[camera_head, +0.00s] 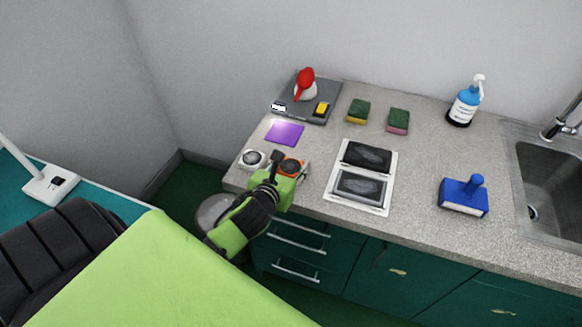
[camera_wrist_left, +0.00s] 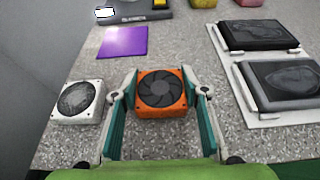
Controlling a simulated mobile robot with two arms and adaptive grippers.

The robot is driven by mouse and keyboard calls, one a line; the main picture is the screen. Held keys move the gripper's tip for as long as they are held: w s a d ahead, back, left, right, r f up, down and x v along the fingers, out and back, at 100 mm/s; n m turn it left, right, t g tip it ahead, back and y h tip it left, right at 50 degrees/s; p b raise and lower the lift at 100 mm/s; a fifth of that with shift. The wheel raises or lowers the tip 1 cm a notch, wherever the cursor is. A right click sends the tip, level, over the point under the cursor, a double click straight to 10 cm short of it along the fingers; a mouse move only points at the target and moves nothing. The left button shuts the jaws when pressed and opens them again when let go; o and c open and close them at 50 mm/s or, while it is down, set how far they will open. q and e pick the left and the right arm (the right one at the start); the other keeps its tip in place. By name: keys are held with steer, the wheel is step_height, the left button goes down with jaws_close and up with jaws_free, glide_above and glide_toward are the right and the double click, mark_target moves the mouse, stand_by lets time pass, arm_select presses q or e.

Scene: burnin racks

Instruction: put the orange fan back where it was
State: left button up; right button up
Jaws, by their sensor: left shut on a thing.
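The orange fan (camera_wrist_left: 162,92) is a square orange frame with a dark round rotor. It sits between the two fingers of my left gripper (camera_wrist_left: 162,100), which is shut on it, over the grey speckled counter. In the head view the orange fan (camera_head: 291,166) shows just beyond my green left gripper (camera_head: 288,172), near the counter's front left edge. I cannot tell whether the fan touches the counter. My right gripper is not in view.
A white fan (camera_wrist_left: 80,101) lies just left of the gripper. A purple square (camera_head: 285,133) lies behind. A white tray with two dark panels (camera_head: 375,208) is to the right.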

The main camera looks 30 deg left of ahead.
arm_select(q)
steer(key=shift+f, duration=0.4)
steer(key=shift+f, duration=0.1)
steer(key=o, duration=1.2)
steer(key=b+v, duration=0.1)
steer(key=v, duration=1.1)
